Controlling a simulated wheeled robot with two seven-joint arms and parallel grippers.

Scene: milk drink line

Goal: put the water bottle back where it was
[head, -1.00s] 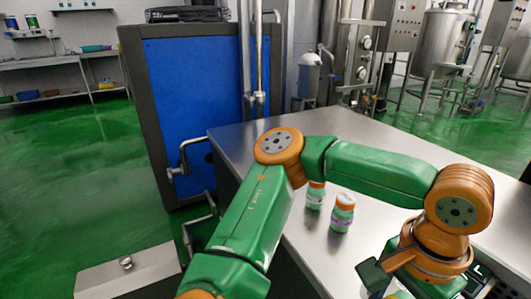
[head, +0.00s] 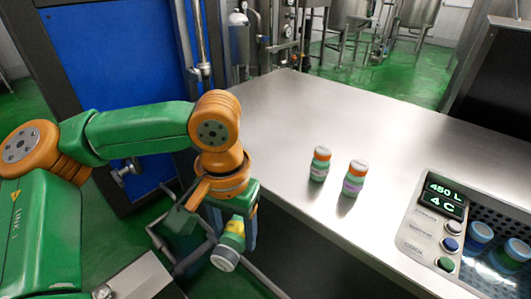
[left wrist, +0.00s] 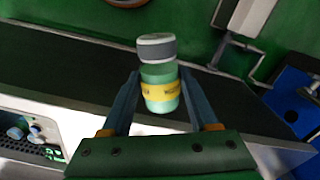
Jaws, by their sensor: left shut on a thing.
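The water bottle, pale green with a yellow label band and a grey-white cap, is in my left gripper (head: 232,232). In the head view the bottle (head: 226,258) is tilted with its cap end toward the bottom of the picture, off the near left edge of the steel table (head: 290,105). In the left wrist view the bottle (left wrist: 158,75) sits between the two blue fingers of the left gripper (left wrist: 160,88), cap toward the top. My right gripper is not in view.
A control panel (head: 436,222) reading 450 L and 4 C is at the right, beside a recess with blue-capped bottles (head: 480,234). A blue cabinet (head: 110,70) stands at the left. Much of the tabletop is bare.

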